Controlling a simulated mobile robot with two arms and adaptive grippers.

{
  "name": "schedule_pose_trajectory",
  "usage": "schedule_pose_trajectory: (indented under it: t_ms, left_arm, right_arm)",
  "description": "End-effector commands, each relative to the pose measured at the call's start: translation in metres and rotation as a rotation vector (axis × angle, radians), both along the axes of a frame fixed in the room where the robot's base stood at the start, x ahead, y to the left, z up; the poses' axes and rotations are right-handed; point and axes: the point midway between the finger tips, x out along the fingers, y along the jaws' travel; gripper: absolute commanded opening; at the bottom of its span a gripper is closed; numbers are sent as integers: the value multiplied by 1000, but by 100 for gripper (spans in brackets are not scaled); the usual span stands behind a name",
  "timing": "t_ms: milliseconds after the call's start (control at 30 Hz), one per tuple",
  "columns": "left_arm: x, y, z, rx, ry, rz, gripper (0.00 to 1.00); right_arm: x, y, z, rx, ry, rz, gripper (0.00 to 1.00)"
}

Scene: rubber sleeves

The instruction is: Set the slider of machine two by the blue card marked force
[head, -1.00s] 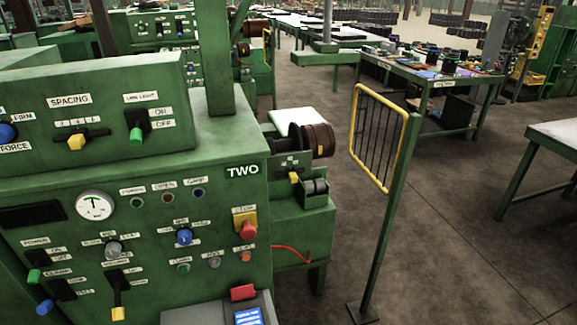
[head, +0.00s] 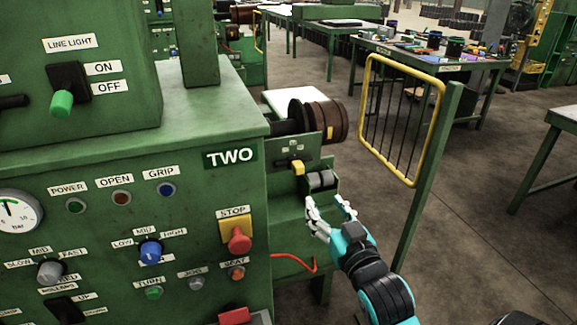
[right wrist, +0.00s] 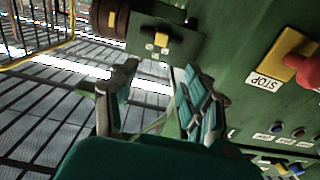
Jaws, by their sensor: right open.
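Machine two (head: 190,130) is a green cabinet with a "TWO" plate, filling the left of the head view. On the small green panel at its right side sits a yellow slider knob (head: 297,167); it also shows in the right wrist view (right wrist: 150,41). Small pale marks on that panel are too small to read. My right gripper (head: 330,211) is open and empty, below and to the right of the knob, apart from it. Its spread fingers (right wrist: 155,88) show in the right wrist view. I cannot make out a blue card marked force. My left gripper is not in view.
A red stop button (head: 239,240) on a yellow plate sticks out from the front. A yellow-framed guard (head: 402,115) on a green post (head: 430,190) stands right of my gripper.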

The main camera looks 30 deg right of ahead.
Motion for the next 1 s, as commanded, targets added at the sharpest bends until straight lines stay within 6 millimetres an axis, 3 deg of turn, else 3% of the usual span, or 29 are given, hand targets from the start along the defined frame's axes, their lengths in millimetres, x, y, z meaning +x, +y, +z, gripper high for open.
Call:
schedule_pose_trajectory:
  t_ms: [167,700,1000]
  left_arm:
    - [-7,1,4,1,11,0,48]
    - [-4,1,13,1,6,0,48]
    - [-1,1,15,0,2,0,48]
  right_arm:
    - [22,-5,4,-2,-6,0,48]
    - [134,-32,3,-1,-4,1,48]
    - [165,-39,2,-2,-3,0,48]
